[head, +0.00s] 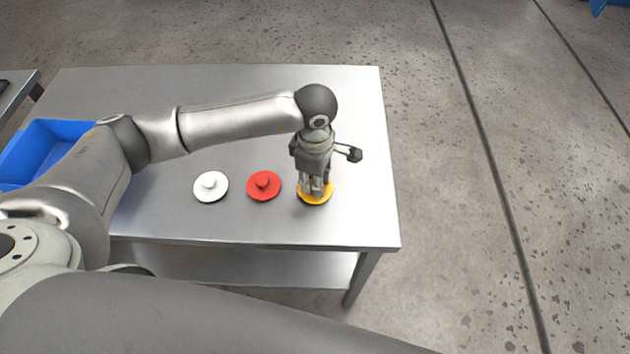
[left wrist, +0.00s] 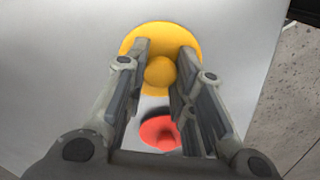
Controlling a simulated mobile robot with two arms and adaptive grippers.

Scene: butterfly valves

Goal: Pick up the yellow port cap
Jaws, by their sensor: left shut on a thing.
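The yellow port cap (head: 314,197) is a flat round disc with a knob, at the right of the row of caps on the metal table (head: 345,225). In the left wrist view the yellow port cap (left wrist: 160,38) shows its knob between the two fingers. My left gripper (head: 315,190) points down at the cap and is shut on its knob. In the left wrist view the left gripper's fingers (left wrist: 160,72) are on both sides of the knob. The cap appears to rest on the table. My right gripper is not in view.
A red cap (head: 264,185) lies just left of the yellow one, and a white cap (head: 210,186) lies further left. A blue bin (head: 45,150) is at the table's left. The table's right edge is close to the yellow cap. The back of the table is bare.

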